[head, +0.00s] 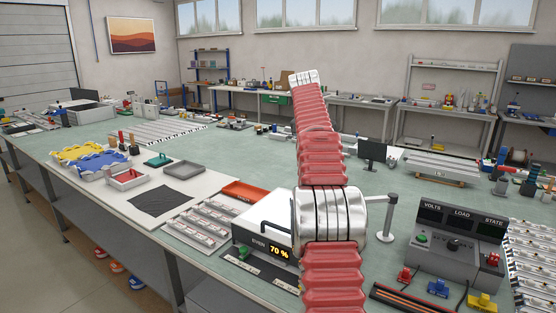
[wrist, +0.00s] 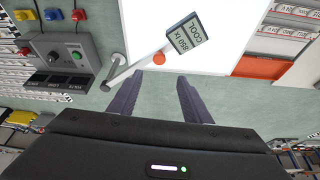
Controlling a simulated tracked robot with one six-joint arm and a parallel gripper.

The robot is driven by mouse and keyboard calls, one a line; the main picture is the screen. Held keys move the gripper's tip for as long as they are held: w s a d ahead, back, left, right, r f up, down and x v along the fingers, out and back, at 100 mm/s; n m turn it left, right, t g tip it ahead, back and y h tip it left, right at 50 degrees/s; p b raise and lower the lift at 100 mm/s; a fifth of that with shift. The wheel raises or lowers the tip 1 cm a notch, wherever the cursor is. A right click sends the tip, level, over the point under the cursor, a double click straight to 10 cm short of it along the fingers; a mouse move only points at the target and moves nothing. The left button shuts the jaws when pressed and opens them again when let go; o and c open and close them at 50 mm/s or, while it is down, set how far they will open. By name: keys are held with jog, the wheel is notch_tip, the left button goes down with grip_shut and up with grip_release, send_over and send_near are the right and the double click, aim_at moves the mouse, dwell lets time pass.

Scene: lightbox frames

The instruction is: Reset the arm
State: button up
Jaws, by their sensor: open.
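My red ribbed arm (head: 322,150), with a silver joint, rises from the bottom of the head view and leans slightly left at the top. My gripper's fingers are not clearly visible there. In the wrist view my gripper (wrist: 159,78) shows two dark fingers, spread apart with nothing between them. Beyond the fingertips are green bench top and the edge of a bright white panel (wrist: 225,25). A small display reading "850 lx COOL" (wrist: 190,42) lies over the panel.
A grey post (head: 388,220) and a grey meter console (head: 455,240) stand at right. A red-orange tray (head: 245,190) lies behind the box. Bench behind the arm has free room.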

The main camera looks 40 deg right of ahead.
dwell(0.3)
notch_tip(320, 180, down, 7)
jog(key=w+n, duration=0.1)
jog(key=n, duration=0.2)
jog(key=s+a+f+n+t+y, duration=0.1)
jog(key=a+n, duration=0.1)
jog(key=a, duration=0.6)
jog(key=s+a+f+n, duration=0.1)
jog(key=a+f+n, duration=0.1)
jog(key=a, duration=0.5)
jog(key=s+a+f+n+t+y, duration=0.1)
jog(key=s+a+n, duration=0.1)
jog(key=s+a, duration=0.6)
jog(key=s+a+f+n+t+y, duration=0.1)
jog(key=s+a+n, duration=0.2)
jog(key=s+a, duration=0.5)
jog(key=s+a+f+n+t+y, duration=0.1)
jog(key=s+a, duration=0.7)
jog(key=a, duration=1.1)
jog(key=shift+s+f+n+t, duration=0.25)
jog(key=shift+f+n, duration=0.35)
jog(key=shift+n, duration=0.6)
jog(key=shift+c, duration=0.5)
